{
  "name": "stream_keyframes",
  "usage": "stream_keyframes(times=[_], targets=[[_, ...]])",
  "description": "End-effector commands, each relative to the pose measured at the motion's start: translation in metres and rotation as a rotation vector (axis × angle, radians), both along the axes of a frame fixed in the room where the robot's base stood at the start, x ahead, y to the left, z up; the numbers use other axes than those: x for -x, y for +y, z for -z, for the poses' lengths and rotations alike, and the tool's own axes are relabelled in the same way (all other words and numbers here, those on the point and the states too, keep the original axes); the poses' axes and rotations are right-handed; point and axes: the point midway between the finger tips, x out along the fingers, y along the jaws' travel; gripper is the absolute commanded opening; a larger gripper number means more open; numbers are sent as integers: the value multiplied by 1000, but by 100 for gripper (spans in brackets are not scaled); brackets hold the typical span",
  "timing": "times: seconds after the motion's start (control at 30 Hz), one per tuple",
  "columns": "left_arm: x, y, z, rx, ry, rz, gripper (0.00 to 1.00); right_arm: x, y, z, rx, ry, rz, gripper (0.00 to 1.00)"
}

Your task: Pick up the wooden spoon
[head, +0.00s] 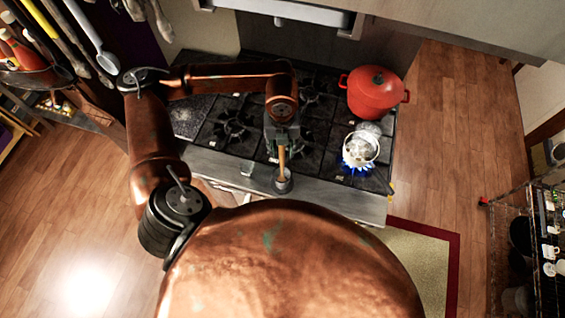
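My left arm comes in from the left and bends down over the stove. My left gripper (282,146) is right at the upper end of the handle, pointing down at it. My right gripper is not in view.
A red lidded pot (374,92) stands at the back right of the black gas stove (228,130). A shiny kettle (360,149) sits over a lit blue flame at the right front. Utensils hang at the upper left. A wire rack (515,245) stands at the right.

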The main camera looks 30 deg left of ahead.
Motion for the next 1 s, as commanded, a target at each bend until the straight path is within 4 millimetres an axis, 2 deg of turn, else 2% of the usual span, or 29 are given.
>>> stream_keyframes(times=[0.03, 0.2, 0.47, 1.0], targets=[[0, 1, 3, 0, 5, -1, 36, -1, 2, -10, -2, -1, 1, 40], [-1, 0, 25, 2, 3, 1, 36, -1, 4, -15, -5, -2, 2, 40], [-1, 0, 30, 1, 0, 1, 36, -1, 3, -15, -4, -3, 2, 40], [-1, 0, 29, 1, 0, 1, 0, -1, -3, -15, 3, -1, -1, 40]])
